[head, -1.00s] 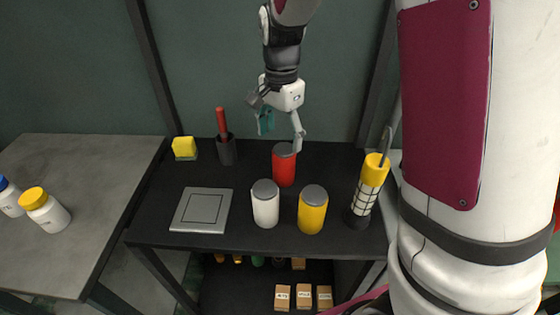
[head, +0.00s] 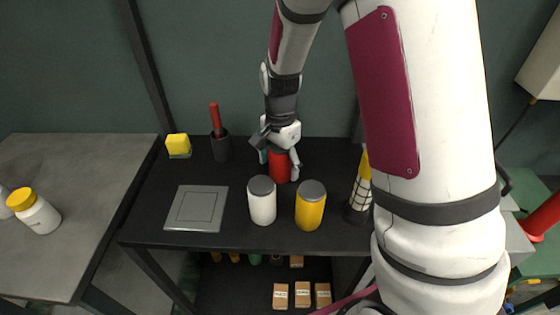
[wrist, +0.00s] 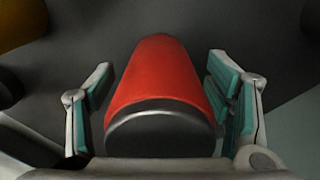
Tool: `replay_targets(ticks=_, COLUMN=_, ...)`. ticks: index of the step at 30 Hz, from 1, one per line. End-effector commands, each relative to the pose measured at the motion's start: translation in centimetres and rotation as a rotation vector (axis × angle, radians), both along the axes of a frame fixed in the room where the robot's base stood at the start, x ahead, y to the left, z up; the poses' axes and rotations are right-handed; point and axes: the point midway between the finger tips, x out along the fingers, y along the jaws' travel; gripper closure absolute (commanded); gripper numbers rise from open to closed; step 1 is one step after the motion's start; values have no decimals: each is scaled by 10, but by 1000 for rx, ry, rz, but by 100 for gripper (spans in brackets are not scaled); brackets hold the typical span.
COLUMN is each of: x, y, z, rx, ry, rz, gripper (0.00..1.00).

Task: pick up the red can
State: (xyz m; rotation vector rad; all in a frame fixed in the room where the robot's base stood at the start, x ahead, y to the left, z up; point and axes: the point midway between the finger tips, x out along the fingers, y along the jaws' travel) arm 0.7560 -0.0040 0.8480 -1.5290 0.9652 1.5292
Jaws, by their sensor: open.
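The red can (head: 279,167) stands upright on the black table, behind the white can and the yellow can. Its grey top is mostly hidden by my gripper in the head view. My gripper (head: 280,168) is lowered over the can, with its fingers on either side of it. In the wrist view the red can (wrist: 160,80) lies between the two teal-padded fingers of my gripper (wrist: 162,105). The gripper is open, with a visible gap on each side of the can.
A white can (head: 262,204) and a yellow can (head: 310,208) stand in front of the red one. A grey square plate (head: 196,209), a dark cup (head: 221,148) with a red-handled tool and a yellow block (head: 178,145) are to the left. A yellow-topped cylinder (head: 360,190) stands at right, partly behind my arm.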

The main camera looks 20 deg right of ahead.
Motion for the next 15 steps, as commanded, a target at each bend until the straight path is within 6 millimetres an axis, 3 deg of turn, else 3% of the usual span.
replay_targets(ticks=5, x=0, y=0, z=0, rx=0, ry=0, rz=0, gripper=27)
replay_targets(ticks=13, x=0, y=0, z=1, rx=0, ry=0, rz=0, gripper=89)
replay_targets(ticks=15, x=0, y=0, z=1, rx=0, ry=-1, rz=0, gripper=90)
